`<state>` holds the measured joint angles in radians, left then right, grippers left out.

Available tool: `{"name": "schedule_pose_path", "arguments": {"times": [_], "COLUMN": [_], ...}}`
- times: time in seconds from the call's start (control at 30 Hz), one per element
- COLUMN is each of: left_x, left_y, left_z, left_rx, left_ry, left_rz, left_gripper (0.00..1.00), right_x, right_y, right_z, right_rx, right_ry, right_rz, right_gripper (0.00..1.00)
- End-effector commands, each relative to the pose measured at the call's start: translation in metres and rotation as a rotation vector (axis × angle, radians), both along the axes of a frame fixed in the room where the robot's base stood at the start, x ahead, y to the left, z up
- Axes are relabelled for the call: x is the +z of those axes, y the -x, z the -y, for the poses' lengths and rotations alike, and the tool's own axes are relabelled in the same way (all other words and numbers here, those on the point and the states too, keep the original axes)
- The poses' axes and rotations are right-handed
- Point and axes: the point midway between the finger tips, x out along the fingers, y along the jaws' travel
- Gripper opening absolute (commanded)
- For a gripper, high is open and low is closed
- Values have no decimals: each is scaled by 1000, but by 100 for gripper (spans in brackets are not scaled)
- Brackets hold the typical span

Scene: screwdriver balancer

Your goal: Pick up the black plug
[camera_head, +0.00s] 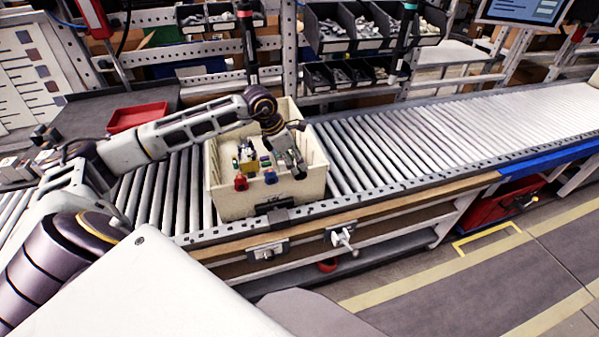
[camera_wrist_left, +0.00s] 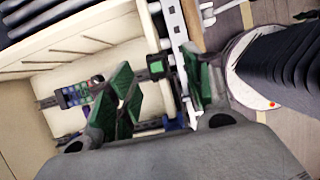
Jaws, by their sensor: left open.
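A cream box (camera_head: 228,203) stands on the roller conveyor and holds several small coloured parts. My left gripper (camera_head: 297,170) reaches down into its right side, near the right wall. In the left wrist view my left gripper (camera_wrist_left: 160,86) is open, with green pads on its fingers. A small black piece with a green face (camera_wrist_left: 157,66) shows between the fingers in the picture; I cannot tell whether it is the black plug. It looks apart from the fingers. No other part is clearly the black plug; the fingers hide part of the box. My right gripper is out of view.
A red part (camera_head: 240,182) and a blue part (camera_head: 270,177) lie in the box. The wrist view shows a dark part with coloured squares (camera_wrist_left: 80,93). A red tray (camera_head: 137,117) lies at left. The conveyor (camera_head: 440,130) is clear to the right.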

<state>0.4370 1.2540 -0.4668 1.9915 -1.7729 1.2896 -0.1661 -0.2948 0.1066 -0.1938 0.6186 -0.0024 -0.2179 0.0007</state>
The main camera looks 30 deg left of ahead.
Motion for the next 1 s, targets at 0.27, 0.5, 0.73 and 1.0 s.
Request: {"name": "schedule_pose_path", "arguments": {"times": [0.27,0.5,0.73,1.0], "left_x": [-22,-37,-38,-38], "left_y": [-10,-15,-15,-15], "left_z": [5,8,9,9], "left_rx": [0,0,-1,-1], "left_ry": [2,1,0,-1], "left_rz": [-3,-1,0,-1], "left_gripper": [51,51,51,51], "right_x": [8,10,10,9], "right_y": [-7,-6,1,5], "right_z": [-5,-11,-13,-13], "right_rx": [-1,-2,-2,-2], "right_ry": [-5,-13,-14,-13], "right_rz": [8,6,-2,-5], "right_gripper": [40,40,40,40]}}
